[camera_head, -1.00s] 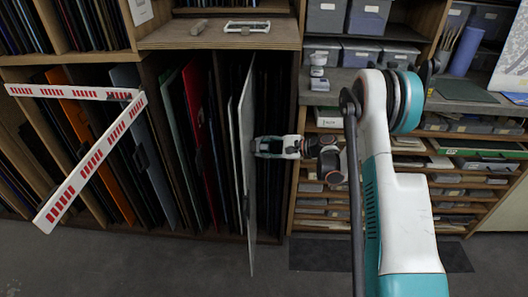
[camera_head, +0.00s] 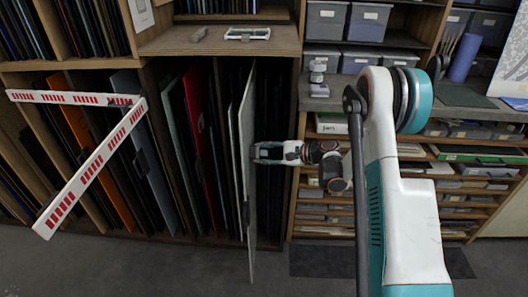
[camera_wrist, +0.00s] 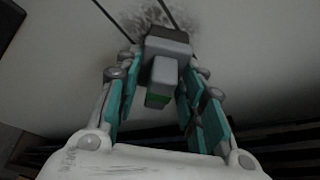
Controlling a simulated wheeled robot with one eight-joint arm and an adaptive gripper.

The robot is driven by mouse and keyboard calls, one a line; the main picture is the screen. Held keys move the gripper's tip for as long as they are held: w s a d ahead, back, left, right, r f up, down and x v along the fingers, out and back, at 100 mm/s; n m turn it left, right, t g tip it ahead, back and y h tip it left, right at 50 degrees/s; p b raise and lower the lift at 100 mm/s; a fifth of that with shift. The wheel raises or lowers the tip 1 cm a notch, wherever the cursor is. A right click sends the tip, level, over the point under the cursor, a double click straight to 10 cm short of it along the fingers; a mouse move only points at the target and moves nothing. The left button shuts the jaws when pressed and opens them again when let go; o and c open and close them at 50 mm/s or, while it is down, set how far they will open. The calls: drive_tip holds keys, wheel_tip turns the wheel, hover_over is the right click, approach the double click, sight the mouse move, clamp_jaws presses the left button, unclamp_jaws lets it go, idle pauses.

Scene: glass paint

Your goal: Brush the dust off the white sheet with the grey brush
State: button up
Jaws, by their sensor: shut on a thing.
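The white sheet (camera_head: 247,125) stands upright and nearly edge-on in the rack in the head view, its near end sticking out. In the wrist view its pale face (camera_wrist: 245,65) fills the background. A smudgy grey patch of dust (camera_wrist: 133,22) shows on it at the top. My gripper (camera_wrist: 160,65) is shut on the grey brush (camera_wrist: 166,70), which has a small green part below. The brush's dark end is at the dust patch; whether it touches the sheet is hard to tell. In the head view my gripper (camera_head: 267,152) is at the sheet's right side.
Other sheets, including a red one (camera_head: 193,95), stand left of the white sheet. A red-and-white barrier (camera_head: 95,165) is at the left. Shelves of shallow drawers (camera_head: 310,210) stand right of my gripper. A wooden ledge (camera_head: 215,45) lies above; open floor (camera_head: 150,260) is in front.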

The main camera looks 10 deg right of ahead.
drive_tip(key=shift+s+a, duration=0.85)
drive_tip(key=shift+s, duration=1.55)
drive_tip(key=shift+w+d+r, duration=0.25)
drive_tip(key=shift+w+r, duration=0.05)
drive_tip(key=shift+w, duration=0.3)
drive_tip(key=shift+w+d+r, duration=0.25)
drive_tip(key=shift+w, duration=0.35)
drive_tip(key=shift+w+d+r, duration=0.25)
drive_tip(key=shift+w+r, duration=0.05)
drive_tip(key=shift+w, duration=0.3)
drive_tip(key=w, duration=0.2)
drive_tip(key=w+d, duration=0.1)
drive_tip(key=w, duration=0.1)
drive_tip(key=s+d, duration=0.2)
drive_tip(key=d, duration=0.3)
drive_tip(key=shift+d, duration=0.35)
